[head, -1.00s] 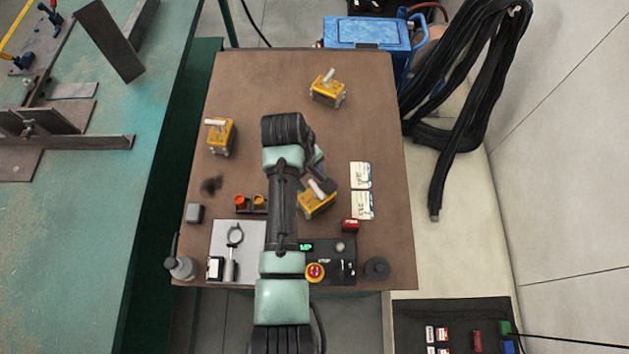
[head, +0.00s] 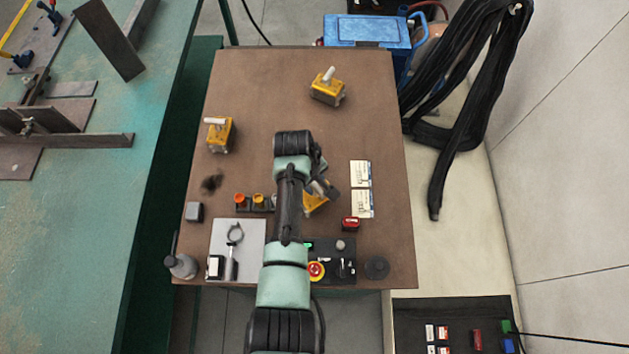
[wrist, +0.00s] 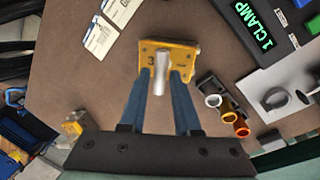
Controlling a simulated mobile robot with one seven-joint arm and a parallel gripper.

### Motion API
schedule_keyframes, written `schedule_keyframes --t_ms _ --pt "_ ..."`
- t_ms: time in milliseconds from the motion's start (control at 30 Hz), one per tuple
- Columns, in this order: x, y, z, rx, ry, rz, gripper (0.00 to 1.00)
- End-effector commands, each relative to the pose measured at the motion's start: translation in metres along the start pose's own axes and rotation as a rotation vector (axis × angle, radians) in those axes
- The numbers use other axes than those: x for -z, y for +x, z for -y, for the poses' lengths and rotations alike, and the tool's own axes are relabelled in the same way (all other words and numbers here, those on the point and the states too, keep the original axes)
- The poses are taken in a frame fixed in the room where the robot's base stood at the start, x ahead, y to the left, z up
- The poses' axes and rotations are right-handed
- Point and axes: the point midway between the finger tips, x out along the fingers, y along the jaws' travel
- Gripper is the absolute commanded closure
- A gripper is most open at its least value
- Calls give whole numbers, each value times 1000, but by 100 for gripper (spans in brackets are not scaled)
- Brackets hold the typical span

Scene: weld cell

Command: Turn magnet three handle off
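Magnet three (wrist: 185,50) is a yellow block with a "3" on it and a pale cylindrical handle (wrist: 160,75). In the wrist view it lies just ahead of my gripper (wrist: 161,76). The two blue fingers are apart, one on each side of the handle, with a narrow gap visible on both sides. My gripper is open; I cannot tell how far above the magnet the tips are. In the head view magnet three (head: 315,204) is at the middle right of the brown table, partly hidden by my wrist.
Two other yellow magnets stand on the brown table (head: 260,100), one at the left (head: 221,136) and one at the back (head: 327,88). Paper cards (head: 361,174) and a red block (head: 351,223) lie to the right. A control panel (head: 331,258) and orange-topped parts (head: 240,199) are near the front.

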Motion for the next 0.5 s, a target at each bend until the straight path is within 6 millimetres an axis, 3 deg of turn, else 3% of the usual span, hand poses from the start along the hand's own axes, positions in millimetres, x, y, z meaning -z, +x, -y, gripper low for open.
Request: schedule_keyframes --t_ms 33,167,500 --pt "0 0 0 0 0 0 80" --pt "0 0 0 0 0 0 100" --pt "0 0 0 0 6 2 100"
